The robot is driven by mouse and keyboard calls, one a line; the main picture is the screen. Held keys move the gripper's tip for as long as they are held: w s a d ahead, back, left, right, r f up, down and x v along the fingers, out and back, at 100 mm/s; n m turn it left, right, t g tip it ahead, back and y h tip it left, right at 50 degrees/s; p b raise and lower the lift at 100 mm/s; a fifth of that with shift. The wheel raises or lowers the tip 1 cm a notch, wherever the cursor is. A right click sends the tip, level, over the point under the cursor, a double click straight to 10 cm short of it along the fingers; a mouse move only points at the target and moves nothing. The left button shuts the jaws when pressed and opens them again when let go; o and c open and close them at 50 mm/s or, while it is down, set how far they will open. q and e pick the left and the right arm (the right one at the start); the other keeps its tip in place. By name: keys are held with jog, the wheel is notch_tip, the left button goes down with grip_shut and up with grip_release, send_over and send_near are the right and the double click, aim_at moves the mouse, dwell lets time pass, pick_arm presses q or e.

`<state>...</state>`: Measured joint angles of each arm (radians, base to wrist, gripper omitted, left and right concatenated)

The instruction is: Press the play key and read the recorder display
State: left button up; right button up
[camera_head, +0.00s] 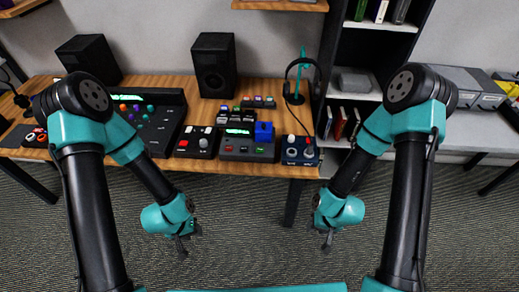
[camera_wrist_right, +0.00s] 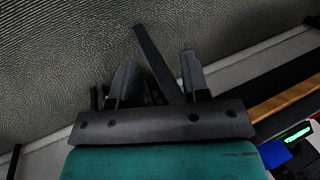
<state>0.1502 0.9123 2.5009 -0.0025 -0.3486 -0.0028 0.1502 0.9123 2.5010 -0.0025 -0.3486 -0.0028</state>
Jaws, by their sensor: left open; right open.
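A grey recorder (camera_head: 235,153) stands at the front edge of the wooden desk. It has a lit green display (camera_head: 238,131), a red key (camera_head: 229,149) and a green key (camera_head: 260,150); their labels are too small to read. A blue block (camera_head: 264,131) sits at its right side, over part of the display area. In the right wrist view, a lit green display (camera_wrist_right: 298,133) and a blue piece (camera_wrist_right: 273,153) show at the lower right. My left gripper (camera_head: 182,245) and right gripper (camera_head: 327,241) hang open and empty over the floor, in front of the desk; the right one also shows (camera_wrist_right: 155,70).
A box with red and white buttons (camera_head: 195,142) stands left of the recorder, a dark blue knob box (camera_head: 299,150) right. Open floor (camera_head: 255,225) lies between my grippers.

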grip_shut()
dwell(1.5)
